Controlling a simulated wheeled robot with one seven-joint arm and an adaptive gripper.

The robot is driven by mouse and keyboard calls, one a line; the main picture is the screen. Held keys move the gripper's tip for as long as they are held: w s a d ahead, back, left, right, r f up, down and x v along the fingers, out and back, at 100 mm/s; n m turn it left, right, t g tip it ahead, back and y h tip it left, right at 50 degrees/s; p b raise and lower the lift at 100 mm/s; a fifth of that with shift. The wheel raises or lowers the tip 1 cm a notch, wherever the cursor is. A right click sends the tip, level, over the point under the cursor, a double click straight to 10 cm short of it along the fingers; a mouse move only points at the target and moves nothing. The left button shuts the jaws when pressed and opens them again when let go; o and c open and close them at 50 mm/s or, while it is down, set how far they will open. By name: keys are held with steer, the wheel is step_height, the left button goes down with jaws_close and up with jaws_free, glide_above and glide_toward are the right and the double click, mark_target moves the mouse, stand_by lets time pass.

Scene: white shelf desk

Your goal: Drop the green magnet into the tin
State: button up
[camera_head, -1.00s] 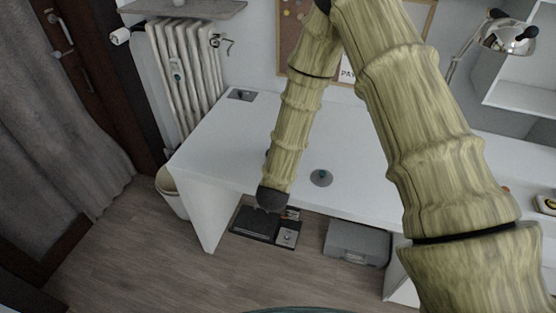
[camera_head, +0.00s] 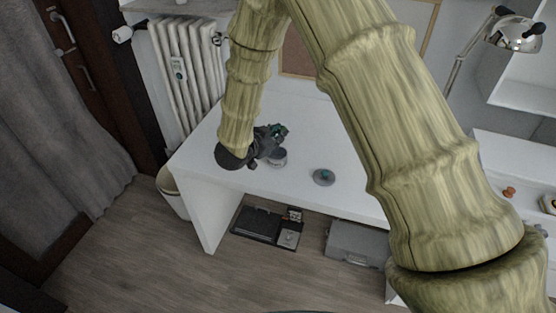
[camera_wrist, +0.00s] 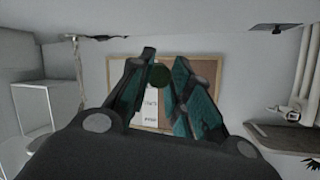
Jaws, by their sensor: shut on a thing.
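My gripper (camera_head: 279,130) is above the white desk, near its left part, with its fingers pointing toward the back wall. In the wrist view my gripper (camera_wrist: 160,72) has its teal-padded fingers closed around a small dark green round piece, the green magnet (camera_wrist: 158,76). A small grey round container, which looks like the tin (camera_head: 278,159), stands on the desk just below and in front of the fingers; the gripper partly covers it and its inside cannot be seen. A flat grey disc with a teal centre, like a lid (camera_head: 322,177), lies on the desk to the right.
The white desk (camera_head: 200,150) is mostly clear around these. A corkboard (camera_head: 297,60) hangs on the wall behind. A silver lamp (camera_head: 518,34) and white shelves are at the right. A grey box (camera_head: 357,243) and a black tray sit below the desk.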

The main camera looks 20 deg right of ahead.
steer(key=shift+f+b, duration=1.6)
steer(key=shift+f, duration=0.75)
steer(key=o, duration=0.8)
steer(key=v, duration=1.2)
steer(key=shift+a, duration=0.1)
